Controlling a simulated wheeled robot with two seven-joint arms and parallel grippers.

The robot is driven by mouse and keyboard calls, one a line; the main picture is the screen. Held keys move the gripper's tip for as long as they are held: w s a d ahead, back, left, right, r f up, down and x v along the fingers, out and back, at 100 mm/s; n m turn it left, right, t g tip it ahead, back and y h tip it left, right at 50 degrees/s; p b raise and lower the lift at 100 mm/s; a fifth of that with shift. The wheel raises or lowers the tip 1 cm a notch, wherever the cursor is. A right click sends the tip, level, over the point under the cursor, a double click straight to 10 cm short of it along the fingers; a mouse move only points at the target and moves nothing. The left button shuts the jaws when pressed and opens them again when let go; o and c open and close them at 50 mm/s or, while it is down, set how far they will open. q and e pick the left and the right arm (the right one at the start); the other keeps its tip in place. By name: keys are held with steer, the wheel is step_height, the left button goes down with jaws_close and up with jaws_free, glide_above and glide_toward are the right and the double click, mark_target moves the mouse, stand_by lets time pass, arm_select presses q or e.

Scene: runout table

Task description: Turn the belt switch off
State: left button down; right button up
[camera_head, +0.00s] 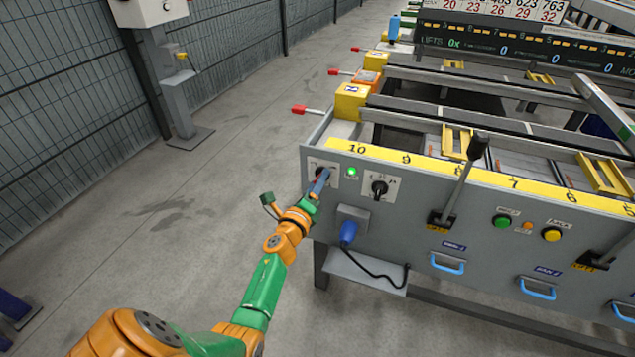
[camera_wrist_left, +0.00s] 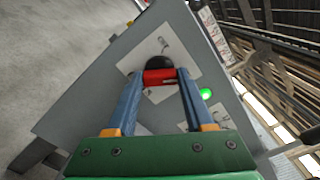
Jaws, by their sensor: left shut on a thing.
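The belt switch is a rotary switch with a red handle (camera_wrist_left: 159,77) on a black round base, on a white plate (camera_wrist_left: 187,55) at the left end of the grey front panel. My left gripper (camera_wrist_left: 158,82) is shut on the red handle, its two blue fingers on either side of it. In the head view the left gripper (camera_head: 319,183) reaches the switch plate and hides most of the switch. A green lamp (camera_head: 352,171) is lit just right of the plate; it also shows in the left wrist view (camera_wrist_left: 205,93). My right gripper is not in view.
A second black rotary switch (camera_head: 379,188) sits right of the lamp. A blue plug (camera_head: 348,232) with a black cable is below. A black-knobbed lever (camera_head: 461,180) and green (camera_head: 502,221) and yellow (camera_head: 551,234) buttons are further right.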

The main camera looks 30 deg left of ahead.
arm_select(q)
steer(key=shift+n+p, duration=0.75)
steer(key=shift+n, duration=7.05)
steer(key=shift+c, duration=1.4)
jaws_free()
steer(key=p+v, duration=0.2)
steer(key=v, duration=0.5)
